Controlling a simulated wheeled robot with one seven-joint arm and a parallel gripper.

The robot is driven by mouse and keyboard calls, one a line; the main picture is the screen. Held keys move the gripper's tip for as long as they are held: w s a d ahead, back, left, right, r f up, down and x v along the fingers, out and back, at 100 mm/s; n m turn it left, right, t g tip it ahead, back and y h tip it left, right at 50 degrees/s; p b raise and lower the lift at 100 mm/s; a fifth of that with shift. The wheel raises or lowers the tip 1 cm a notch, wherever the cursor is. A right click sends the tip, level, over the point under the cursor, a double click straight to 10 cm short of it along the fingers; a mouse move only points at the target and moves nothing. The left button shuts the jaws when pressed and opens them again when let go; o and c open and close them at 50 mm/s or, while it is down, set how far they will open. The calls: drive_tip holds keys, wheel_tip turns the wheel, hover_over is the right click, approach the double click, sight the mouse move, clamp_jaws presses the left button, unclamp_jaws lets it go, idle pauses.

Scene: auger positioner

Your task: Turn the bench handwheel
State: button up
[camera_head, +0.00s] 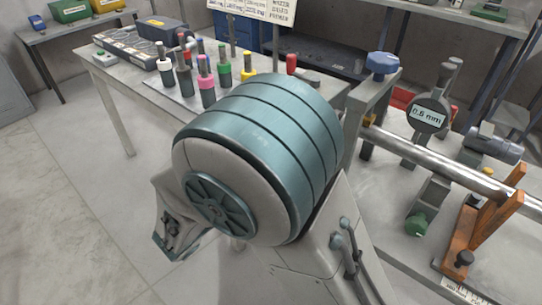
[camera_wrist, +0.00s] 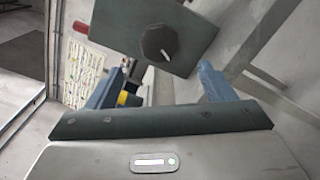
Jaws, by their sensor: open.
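In the wrist view a dark, faceted round knob (camera_wrist: 159,42) with a white pointer mark sits on the face of a dark grey-green block (camera_wrist: 200,30). I cannot tell whether this knob is the bench handwheel. My gripper (camera_wrist: 160,72) is open, its two blue fingers wide apart, with the knob beyond and between them in the picture. No contact shows. In the head view a blue lobed knob (camera_head: 382,63) tops a post on the right bench. My arm fills the middle of the head view and hides my gripper and part of the bench.
The right bench (camera_head: 385,205) carries a steel shaft (camera_head: 440,160), a dial gauge reading 0.6 mm (camera_head: 428,118), and an orange bracket (camera_head: 487,225). Several colored-handled tools (camera_head: 205,80) stand on the left table. Open floor (camera_head: 70,200) lies at left.

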drive_tip(key=shift+v, duration=1.6)
drive_tip(key=s+d+r+m+g+y+p, duration=0.1)
drive_tip(key=s+d+r+m+g+p, duration=0.2)
drive_tip(key=d+g, duration=0.45)
drive_tip(key=s+d+r+m+g+p, duration=0.1)
drive_tip(key=d+r+m+g+p, duration=0.3)
drive_tip(key=d, duration=0.7)
drive_tip(key=s+d+r+m+y+p, duration=0.1)
drive_tip(key=s+r+m+y+p, duration=0.1)
drive_tip(key=r+m+y+p, duration=0.2)
drive_tip(key=s+d+r+m+y+p, duration=0.2)
drive_tip(key=r+m+y+p, duration=0.3)
drive_tip(key=r+y+p, duration=0.1)
drive_tip(key=shift+d+m, duration=0.3)
drive_tip(key=shift+d, duration=0.05)
drive_tip(key=shift+s+r, duration=0.1)
